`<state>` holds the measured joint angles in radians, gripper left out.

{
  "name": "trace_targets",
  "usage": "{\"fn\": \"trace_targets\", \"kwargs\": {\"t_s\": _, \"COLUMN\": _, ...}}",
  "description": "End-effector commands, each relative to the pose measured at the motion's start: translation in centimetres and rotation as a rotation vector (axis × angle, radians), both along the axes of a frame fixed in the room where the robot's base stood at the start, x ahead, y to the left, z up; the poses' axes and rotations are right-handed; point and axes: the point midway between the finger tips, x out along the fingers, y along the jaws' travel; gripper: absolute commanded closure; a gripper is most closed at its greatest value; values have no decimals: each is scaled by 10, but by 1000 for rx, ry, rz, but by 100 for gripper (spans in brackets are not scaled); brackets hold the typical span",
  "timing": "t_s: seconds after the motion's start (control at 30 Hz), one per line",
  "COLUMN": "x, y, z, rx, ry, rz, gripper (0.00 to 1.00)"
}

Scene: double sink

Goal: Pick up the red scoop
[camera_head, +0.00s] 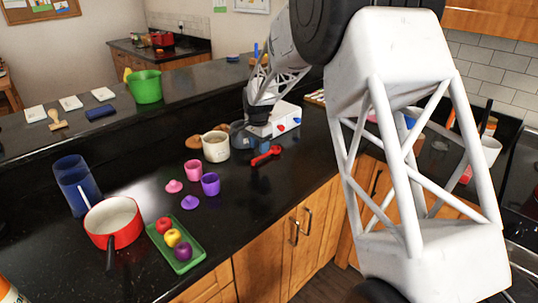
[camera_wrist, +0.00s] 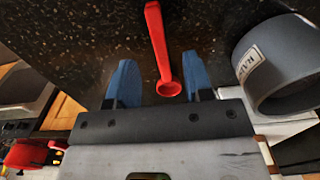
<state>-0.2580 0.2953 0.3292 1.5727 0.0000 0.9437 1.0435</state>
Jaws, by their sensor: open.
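The red scoop (camera_head: 265,155) lies on the black counter, in front of a white box with red and blue knobs. In the wrist view the red scoop (camera_wrist: 156,45) has its round bowl near my gripper and its handle reaching away, up the picture. My gripper (camera_wrist: 158,63) is open, with one blue finger on each side of the scoop and gaps on both sides. I cannot tell its exact height over the counter. In the head view my gripper (camera_head: 257,141) is small and partly hidden, just behind the scoop.
A grey labelled cylinder (camera_wrist: 275,65) stands close to the right finger. The white box (camera_head: 284,119) is beside my gripper. A cream pot (camera_head: 216,146), pink cup (camera_head: 193,170) and purple cup (camera_head: 211,184) stand left of the scoop.

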Motion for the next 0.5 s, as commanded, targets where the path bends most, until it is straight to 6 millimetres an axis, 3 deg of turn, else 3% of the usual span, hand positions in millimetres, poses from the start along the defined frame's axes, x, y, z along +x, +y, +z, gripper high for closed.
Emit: {"fn": "trace_targets", "kwargs": {"t_s": 0.5, "x": -1, "y": 0, "z": -47, "rx": -1, "ry": 2, "rz": 0, "gripper": 53}}
